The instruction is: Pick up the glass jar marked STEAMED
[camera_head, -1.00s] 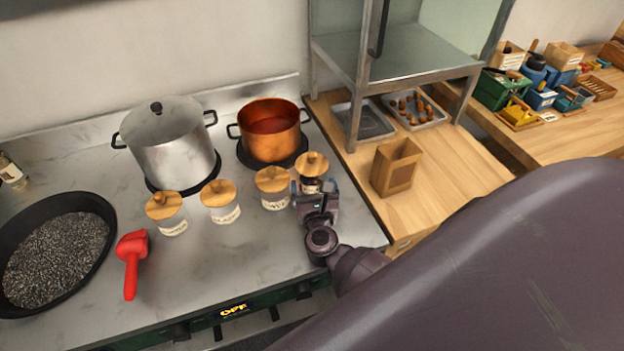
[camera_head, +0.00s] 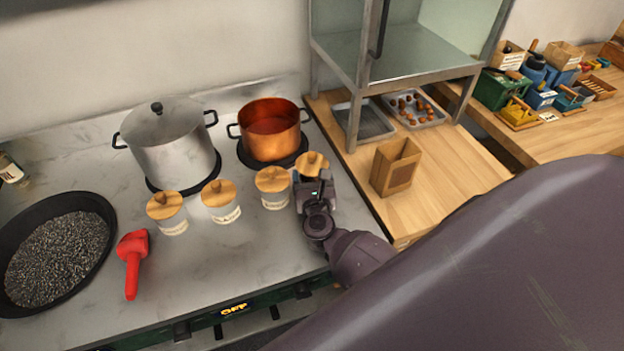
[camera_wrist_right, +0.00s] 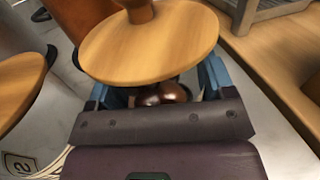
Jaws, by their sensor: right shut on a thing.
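Glass jars with wooden lids stand in a row on the stove top. The rightmost jar, by its lid (camera_head: 312,164), is mostly hidden behind my right gripper (camera_head: 312,184). In the right wrist view its lid (camera_wrist_right: 150,45) lies over my blue fingers, which are shut on the jar; brown chestnuts show inside it. Its label is hidden, so I cannot read its marking. The other jars, the left jar (camera_head: 168,224), the second jar (camera_head: 223,212) and the third jar (camera_head: 275,198), carry labels too small to read surely. My left gripper is not in view.
A steel pot (camera_head: 172,150) and a copper pot (camera_head: 270,135) stand behind the jars. A red scoop (camera_head: 132,262) and a dark pan (camera_head: 15,225) are at left.

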